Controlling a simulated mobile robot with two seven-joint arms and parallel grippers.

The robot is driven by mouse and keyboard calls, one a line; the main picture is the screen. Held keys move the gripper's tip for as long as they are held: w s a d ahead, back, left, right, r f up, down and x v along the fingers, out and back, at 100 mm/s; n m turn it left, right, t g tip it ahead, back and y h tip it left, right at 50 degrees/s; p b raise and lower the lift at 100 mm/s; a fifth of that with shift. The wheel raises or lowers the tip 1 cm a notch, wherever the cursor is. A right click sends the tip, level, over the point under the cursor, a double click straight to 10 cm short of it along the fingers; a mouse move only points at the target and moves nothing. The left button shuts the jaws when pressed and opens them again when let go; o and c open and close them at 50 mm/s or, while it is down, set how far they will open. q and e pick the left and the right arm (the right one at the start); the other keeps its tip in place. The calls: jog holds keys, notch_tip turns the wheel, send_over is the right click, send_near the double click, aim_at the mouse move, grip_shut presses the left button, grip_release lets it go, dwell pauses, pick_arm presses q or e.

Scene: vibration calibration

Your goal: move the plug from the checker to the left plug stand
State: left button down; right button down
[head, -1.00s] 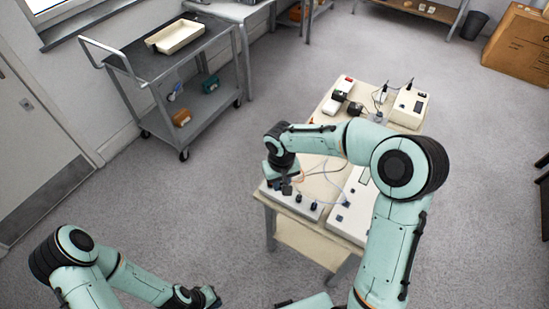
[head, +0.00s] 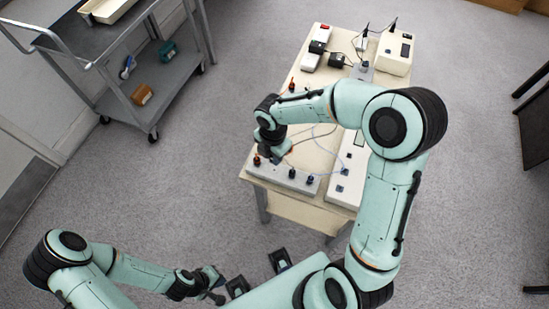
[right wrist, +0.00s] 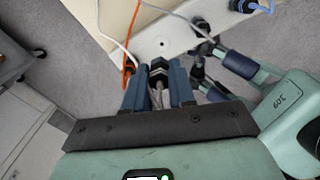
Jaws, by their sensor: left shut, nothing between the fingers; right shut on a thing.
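In the head view my right gripper (head: 272,150) is low over the left end of a long grey plug stand (head: 275,172) on the table's near edge. In the right wrist view its blue fingers (right wrist: 155,92) are shut on a black-bodied plug (right wrist: 158,72). The plug is close to the pale stand surface (right wrist: 148,48), near an empty round hole; I cannot tell whether they touch. An orange-topped plug (head: 257,160) stands at the stand's left end. My left gripper (head: 212,283) is shut and empty, off the table. I cannot tell which box is the checker.
A long white box (head: 345,183) lies right of the stand. A cream instrument (head: 394,53) and black adapters stand at the table's back. Loose cables cross the tabletop (head: 312,112). A grey cart (head: 170,90) is at left, with open floor between.

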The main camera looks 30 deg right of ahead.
aim_at(274, 170)
jog(key=shift+s+d+f+n, duration=0.1)
jog(key=shift+s+f+n, duration=0.15)
jog(key=shift+n, duration=0.65)
pick_arm(q)
jog(key=shift+s+f+b, duration=0.15)
jog(key=shift+f+b, duration=0.15)
jog(key=shift+f, duration=0.15)
pick_arm(e)
jog(key=shift+f, duration=0.25)
